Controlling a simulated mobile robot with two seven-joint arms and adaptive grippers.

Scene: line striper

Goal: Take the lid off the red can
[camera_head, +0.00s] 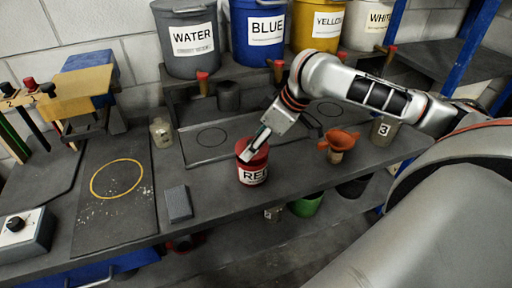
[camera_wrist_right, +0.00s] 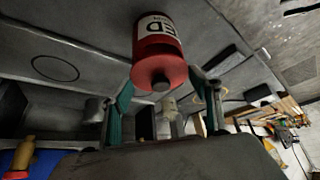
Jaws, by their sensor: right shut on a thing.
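The red can (camera_head: 253,175) with a white label stands upright near the middle of the bench. Its red lid (camera_head: 253,150) is on top, partly covered by my right gripper (camera_head: 252,148), which comes down at a slant from the upper right. In the right wrist view the can (camera_wrist_right: 155,35) appears upside down, with the lid (camera_wrist_right: 158,68) and its dark centre knob towards the camera. The fingers of my right gripper stand on either side of the lid and are shut on it. I cannot tell any gap between lid and can. My left gripper is out of view.
A grey block (camera_head: 177,203) lies left of the can, and a small pale bottle (camera_head: 161,132) stands behind it. An orange funnel (camera_head: 338,145) and a can marked 3 (camera_head: 384,130) are to the right. Labelled buckets (camera_head: 190,40) with taps line the shelf behind.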

